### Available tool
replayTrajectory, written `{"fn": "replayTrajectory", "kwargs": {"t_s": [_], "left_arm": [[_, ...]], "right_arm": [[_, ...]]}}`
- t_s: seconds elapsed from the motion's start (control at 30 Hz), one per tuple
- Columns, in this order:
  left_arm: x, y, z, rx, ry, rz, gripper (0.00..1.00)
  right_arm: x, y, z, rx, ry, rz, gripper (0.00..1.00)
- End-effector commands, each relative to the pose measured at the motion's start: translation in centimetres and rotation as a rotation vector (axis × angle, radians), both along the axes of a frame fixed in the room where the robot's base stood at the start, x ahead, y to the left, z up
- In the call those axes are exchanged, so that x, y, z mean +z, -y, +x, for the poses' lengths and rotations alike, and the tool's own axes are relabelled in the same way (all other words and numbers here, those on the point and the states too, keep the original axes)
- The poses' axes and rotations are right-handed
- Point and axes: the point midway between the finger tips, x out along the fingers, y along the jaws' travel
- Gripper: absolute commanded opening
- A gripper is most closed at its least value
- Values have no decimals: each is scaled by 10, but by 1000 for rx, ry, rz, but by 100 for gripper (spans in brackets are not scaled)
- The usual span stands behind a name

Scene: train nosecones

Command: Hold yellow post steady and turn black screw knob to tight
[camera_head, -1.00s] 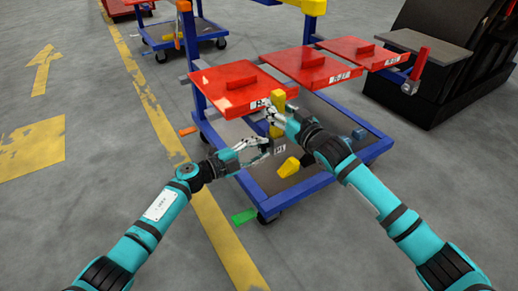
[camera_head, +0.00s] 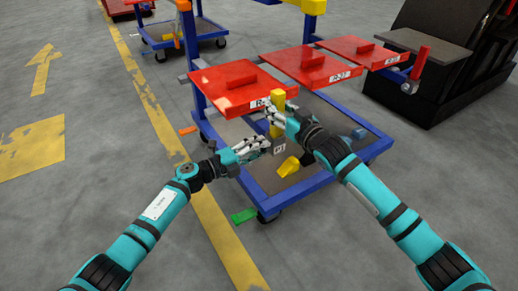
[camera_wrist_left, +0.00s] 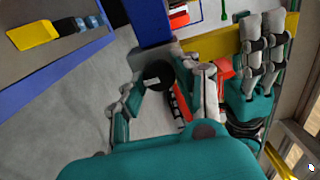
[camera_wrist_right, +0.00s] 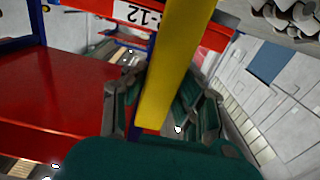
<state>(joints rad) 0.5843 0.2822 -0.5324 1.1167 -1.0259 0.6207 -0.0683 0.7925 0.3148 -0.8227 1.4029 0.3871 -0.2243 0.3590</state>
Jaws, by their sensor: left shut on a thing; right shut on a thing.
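The yellow post (camera_head: 278,98) is on the blue cart below the nearest red shelf. My right gripper (camera_head: 273,108) is shut on the yellow post; in the right wrist view the yellow post (camera_wrist_right: 170,65) runs between its fingers (camera_wrist_right: 155,105). My left gripper (camera_head: 268,144) is just below the right one. In the left wrist view the round black screw knob (camera_wrist_left: 158,74) sits between the left fingers (camera_wrist_left: 165,90), which are shut on it. The fingers hide the knob in the head view.
Red shelves (camera_head: 230,88) hang just above and behind the grippers. The blue cart frame (camera_head: 262,198) lies below, with a yellow piece (camera_head: 289,167) on its deck. My two hands are close together. The floor to the left is open.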

Motion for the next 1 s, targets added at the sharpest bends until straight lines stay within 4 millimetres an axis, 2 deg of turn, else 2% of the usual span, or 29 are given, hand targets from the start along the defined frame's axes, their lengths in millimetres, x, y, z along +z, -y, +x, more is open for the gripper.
{"fn": "replayTrajectory", "kwargs": {"t_s": [0.27, 0.3, 0.43, 0.77, 0.87, 1.0], "left_arm": [[-2, 0, -1, -2, -1, 4, 0], [-2, 0, -1, -2, -1, 4, 36], [-2, 0, -1, -2, -1, 3, 53], [-1, -3, -2, 0, 0, 2, 54], [-2, -11, -8, 1, -2, 2, 54], [-3, -33, -24, 0, -2, 5, 54]], "right_arm": [[-1, 0, 0, 0, -1, -1, 0], [-1, 0, 0, 0, -1, -1, 0], [-1, 0, 0, 0, -1, 0, 0], [-1, 0, 0, 0, -1, 0, 0], [-1, 0, 0, 0, -1, 0, 0], [-1, 0, 0, 0, -1, 0, 0]]}}
